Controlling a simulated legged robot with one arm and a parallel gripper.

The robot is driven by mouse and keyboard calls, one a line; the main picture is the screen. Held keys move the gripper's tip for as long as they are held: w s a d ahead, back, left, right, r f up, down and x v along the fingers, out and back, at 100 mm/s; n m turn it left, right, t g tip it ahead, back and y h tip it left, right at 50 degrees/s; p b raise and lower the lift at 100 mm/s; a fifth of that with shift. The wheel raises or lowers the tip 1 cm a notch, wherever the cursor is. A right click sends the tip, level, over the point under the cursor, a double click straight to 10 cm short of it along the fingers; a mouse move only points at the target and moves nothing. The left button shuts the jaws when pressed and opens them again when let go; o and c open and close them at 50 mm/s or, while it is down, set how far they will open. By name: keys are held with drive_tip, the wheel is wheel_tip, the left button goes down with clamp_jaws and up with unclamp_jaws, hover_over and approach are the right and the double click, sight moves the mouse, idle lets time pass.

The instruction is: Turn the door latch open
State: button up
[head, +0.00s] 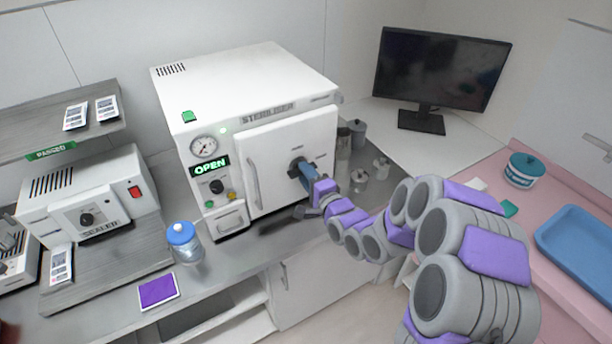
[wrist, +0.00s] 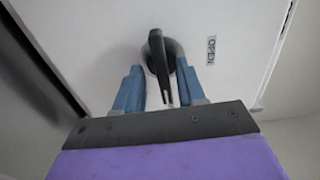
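The white sterilizer (head: 262,95) stands on the counter, its front door (head: 272,185) closed against the body. A green display on its panel reads OPEN. The dark door latch (head: 295,168) is on the right part of the door. In the wrist view the black latch handle (wrist: 157,62) points down from its round hub, beside an OPEN label on the door. My gripper (head: 308,176) is at the latch. In the wrist view its two blue fingers (wrist: 157,90) stand apart, one on each side of the handle, with a gap visible on the left. Contact on the right is unclear.
A sealer (head: 85,200) and a blue-lidded jar (head: 184,242) stand left of the sterilizer. Metal canisters (head: 359,180) stand close to its right side. A monitor (head: 440,70) is behind. A blue tray (head: 580,248) lies on the pink counter at right.

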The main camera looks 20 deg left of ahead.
drive_tip(key=shift+w+a+r, duration=0.1)
drive_tip(key=shift+w+a, duration=0.05)
drive_tip(key=shift+a, duration=0.15)
drive_tip(key=shift+c, duration=0.3)
drive_tip(key=shift+d, duration=0.1)
clamp_jaws()
